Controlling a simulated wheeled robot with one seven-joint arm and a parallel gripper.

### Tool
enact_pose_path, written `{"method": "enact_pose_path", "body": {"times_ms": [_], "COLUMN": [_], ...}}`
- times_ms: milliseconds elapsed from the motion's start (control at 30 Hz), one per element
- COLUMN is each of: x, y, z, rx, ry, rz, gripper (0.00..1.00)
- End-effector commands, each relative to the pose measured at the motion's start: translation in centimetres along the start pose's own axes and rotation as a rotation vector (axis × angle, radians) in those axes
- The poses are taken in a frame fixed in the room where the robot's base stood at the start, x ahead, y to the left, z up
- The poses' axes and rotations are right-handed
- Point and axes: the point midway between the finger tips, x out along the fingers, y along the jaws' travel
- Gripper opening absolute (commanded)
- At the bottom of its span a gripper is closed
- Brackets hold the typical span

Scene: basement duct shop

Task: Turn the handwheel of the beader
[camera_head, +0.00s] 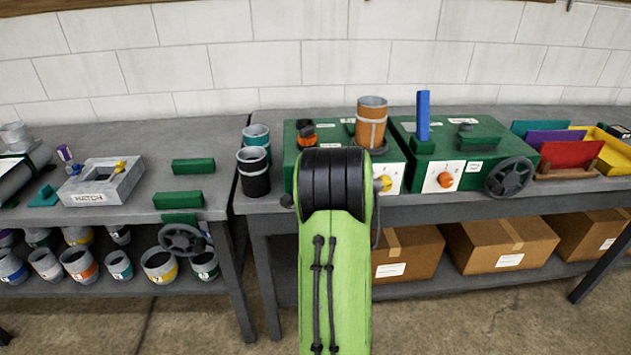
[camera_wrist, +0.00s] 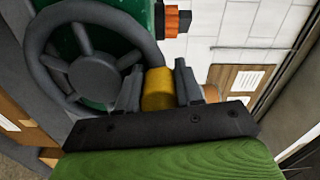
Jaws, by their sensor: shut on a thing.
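In the wrist view a dark grey spoked handwheel (camera_wrist: 85,70) stands in front of a green machine body. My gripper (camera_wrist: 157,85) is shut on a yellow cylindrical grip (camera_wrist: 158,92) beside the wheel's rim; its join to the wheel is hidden. In the head view my arm covers that wheel and my gripper. The left green machine (camera_head: 300,170) stands behind my arm, with an orange-brown pipe piece (camera_head: 372,122) on top. A second green machine (camera_head: 465,145) to its right has its own dark handwheel (camera_head: 509,177) and a blue upright bar. I cannot read which label says beader.
Dark and teal cans (camera_head: 253,171) stand left of the machines. Coloured sheets in a rack (camera_head: 570,165) are at the right. Cardboard boxes (camera_head: 500,243) fill the shelf below. Another bench (camera_head: 140,208) on the left holds a grey box, green blocks and lower-shelf cans.

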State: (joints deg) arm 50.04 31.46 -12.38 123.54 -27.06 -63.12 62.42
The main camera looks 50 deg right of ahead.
Motion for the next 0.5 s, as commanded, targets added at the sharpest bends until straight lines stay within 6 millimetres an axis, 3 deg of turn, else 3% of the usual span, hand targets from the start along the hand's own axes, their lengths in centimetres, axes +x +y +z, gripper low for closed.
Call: {"method": "enact_pose_path", "body": {"times_ms": [500], "x": [0.0], "y": [1.2], "z": [-3.1], "rx": [0.491], "ry": [0.0], "rz": [-0.002], "gripper": [0.0]}}
